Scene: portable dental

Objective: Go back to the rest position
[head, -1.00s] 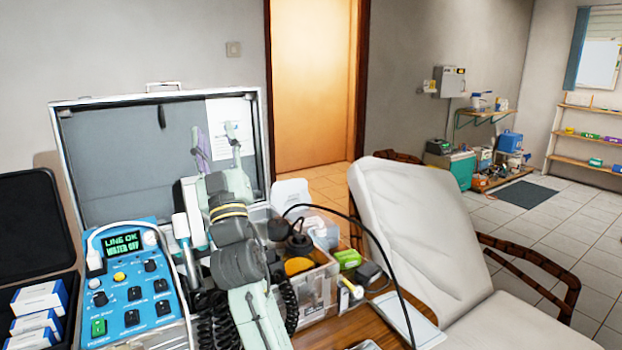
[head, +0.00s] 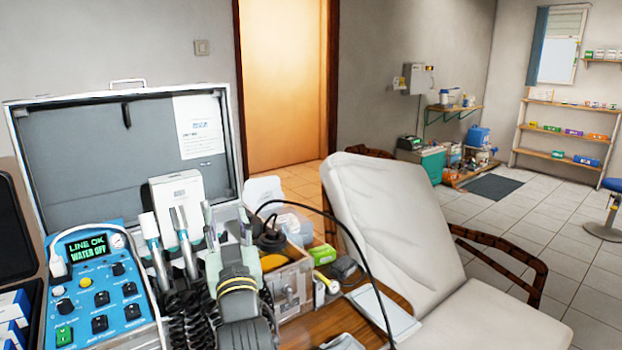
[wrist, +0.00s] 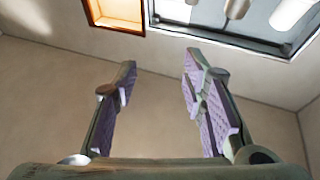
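My gripper (head: 227,213) is low in the head view, in front of the dental unit's open case (head: 75,150). In the wrist view my gripper (wrist: 160,75) has its two purple-padded fingers spread apart with nothing between them. Bare wall shows behind the fingers there. In the head view my arm hides part of the case and of the box beside it, and the fingertips are small.
The blue control unit (head: 100,290) and several handpieces stand left of my arm. A clear box (head: 290,285), a green item (head: 322,255) and a black cable lie to the right. The white dental chair (head: 390,220) stands further right. Tiled floor (head: 480,215) is open beyond it.

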